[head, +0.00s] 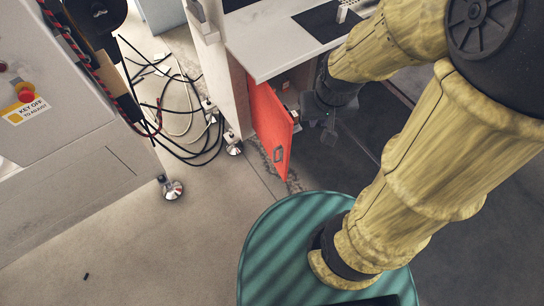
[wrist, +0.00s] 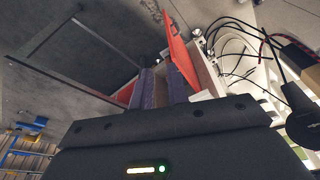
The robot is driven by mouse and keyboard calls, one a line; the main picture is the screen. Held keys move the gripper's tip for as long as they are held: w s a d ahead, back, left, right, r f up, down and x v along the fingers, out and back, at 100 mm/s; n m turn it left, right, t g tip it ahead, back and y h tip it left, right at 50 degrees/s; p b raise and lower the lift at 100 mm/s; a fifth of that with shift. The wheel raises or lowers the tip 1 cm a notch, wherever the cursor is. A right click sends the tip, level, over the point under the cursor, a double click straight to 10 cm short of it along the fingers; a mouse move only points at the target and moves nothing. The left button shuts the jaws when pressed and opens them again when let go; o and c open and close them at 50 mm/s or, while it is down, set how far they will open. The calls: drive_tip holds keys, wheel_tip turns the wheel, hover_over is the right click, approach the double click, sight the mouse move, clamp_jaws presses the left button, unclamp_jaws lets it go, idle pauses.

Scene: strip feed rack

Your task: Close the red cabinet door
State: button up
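In the wrist view the red door (wrist: 180,42) rises beyond my fingertips. My gripper (head: 329,136) is to the right of the door in the head view, apart from it there. In the wrist view the two fingers of my gripper (wrist: 164,70) are parted with a gap and nothing visible between them. The cabinet's inside is mostly hidden by the door and worktop.
The worktop (head: 275,45) overhangs the cabinet close to my arm. Black and white cables (head: 190,115) lie on the floor left of the cabinet. A grey machine (head: 65,130) with a red button stands at the left. The floor before the door is clear.

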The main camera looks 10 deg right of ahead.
drive_tip(key=shift+f, duration=0.1)
drive_tip(key=w+a+f+n+g+h+b, duration=0.1)
drive_tip(key=w+a+f+n+h+b, duration=0.2)
drive_tip(key=f+b, duration=0.7)
drive_tip(key=w+a+f+n+g+h+b, duration=0.1)
drive_tip(key=a+f+n+g+h+b, duration=0.15)
drive_tip(key=f+n+b, duration=0.7)
drive_tip(key=w+a+f+n+h+b, duration=0.1)
drive_tip(key=w+a+f+h+b, duration=0.25)
drive_tip(key=f, duration=1.25)
drive_tip(key=w+a+f+n+t+h+b, duration=0.1)
drive_tip(key=a+f+n+t+h+b, duration=0.2)
drive_tip(key=a+f+n+t+b, duration=0.2)
drive_tip(key=w+a+f+n+t+h+b, duration=0.2)
drive_tip(key=a+f+n+t+b, duration=0.3)
drive_tip(key=a+f+b, duration=0.4)
wheel_tip(320, 180, down, 5)
drive_tip(key=shift+f+n+t+h+b, duration=0.15)
drive_tip(key=shift+n+t+h+b, duration=0.3)
drive_tip(key=shift+b, duration=0.45)
drive_tip(key=shift+w+d, duration=0.1)
drive_tip(key=shift+d, duration=0.05)
